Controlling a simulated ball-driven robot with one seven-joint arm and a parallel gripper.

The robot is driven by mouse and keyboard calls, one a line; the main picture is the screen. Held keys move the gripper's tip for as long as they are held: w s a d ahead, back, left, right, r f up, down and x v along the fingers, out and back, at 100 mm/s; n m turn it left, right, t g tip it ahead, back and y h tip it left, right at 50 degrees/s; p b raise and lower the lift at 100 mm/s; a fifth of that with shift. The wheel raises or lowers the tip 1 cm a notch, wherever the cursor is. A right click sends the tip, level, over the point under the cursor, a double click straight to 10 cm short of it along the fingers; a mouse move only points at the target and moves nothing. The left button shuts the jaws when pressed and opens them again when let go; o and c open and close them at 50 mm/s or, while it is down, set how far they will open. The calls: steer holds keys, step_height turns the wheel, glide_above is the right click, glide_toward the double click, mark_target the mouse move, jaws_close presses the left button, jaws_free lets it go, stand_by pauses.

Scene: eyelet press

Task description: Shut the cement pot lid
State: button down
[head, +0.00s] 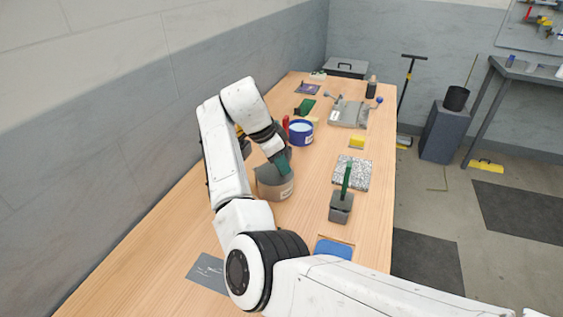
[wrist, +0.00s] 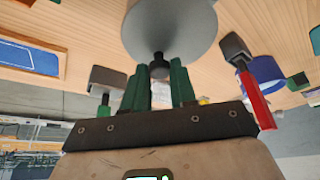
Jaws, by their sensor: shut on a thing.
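The cement pot (head: 284,190) is a grey-brown cylinder with a pale label, standing on the wooden bench left of its middle. My gripper (head: 282,163), with green fingers, is at the top of the pot. In the wrist view, the green fingers (wrist: 160,72) are closed around a small dark knob (wrist: 158,62). The knob sits against a grey round surface (wrist: 175,35), which looks like the pot lid. My gripper partly hides the pot's top in the head view, so I cannot tell the lid's angle or whether it meets the rim.
Beside the pot are a blue tin (head: 300,132) and a red-handled tool (wrist: 257,98). To the right are a grey block with a green handle (head: 341,208), a speckled slab (head: 359,172) and a blue pad (head: 333,250). A grey press (head: 348,113) stands farther back. The front bench is mostly clear.

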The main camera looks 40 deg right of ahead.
mark_target(266, 180)
steer(key=shift+r, duration=0.1)
stand_by(0.3)
steer(key=c, duration=0.9)
jaws_free()
steer(key=shift+a, duration=0.1)
steer(key=b+v, duration=0.1)
steer(key=v, duration=0.9)
steer(key=shift+r, duration=0.35)
